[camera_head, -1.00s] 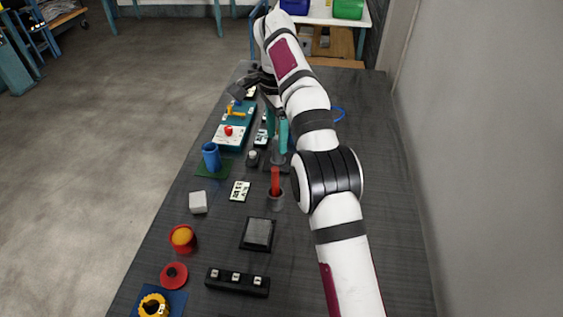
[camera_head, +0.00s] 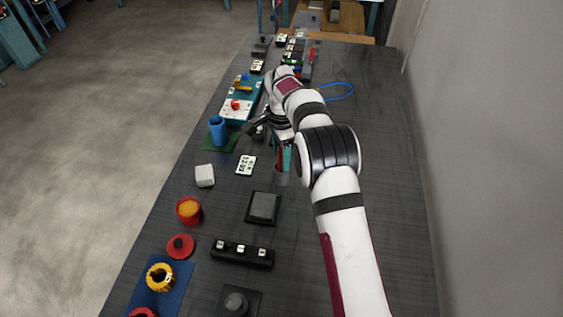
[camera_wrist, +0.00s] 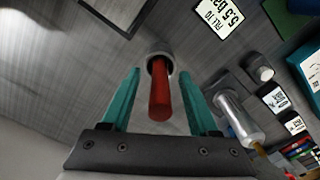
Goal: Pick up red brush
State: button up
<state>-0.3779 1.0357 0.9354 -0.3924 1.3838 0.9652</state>
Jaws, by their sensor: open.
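The red brush (camera_head: 279,158) stands upright in a small grey cup (camera_head: 282,179) on the dark table. In the wrist view its red handle (camera_wrist: 160,95) points toward the camera, with its lower end hidden inside the cup (camera_wrist: 159,60). My gripper (camera_wrist: 161,75) is open, with one teal finger on each side of the handle and a visible gap on both sides. In the head view my gripper (camera_head: 284,158) is at the cup, and the arm partly hides it. The part of the brush inside the cup cannot be seen.
A silver cylinder (camera_wrist: 238,118) lies close to the right finger in the wrist view. A white label card (camera_head: 246,165), a dark square block (camera_head: 264,207) and a blue cup (camera_head: 217,130) stand nearby. A blue cable loop (camera_head: 338,91) lies behind the arm. The table's right side is mostly clear.

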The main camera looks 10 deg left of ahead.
grip_shut()
jog(key=shift+r, duration=0.15)
notch_tip(320, 180, up, 10)
jog(key=shift+f, duration=0.1)
dwell(0.4)
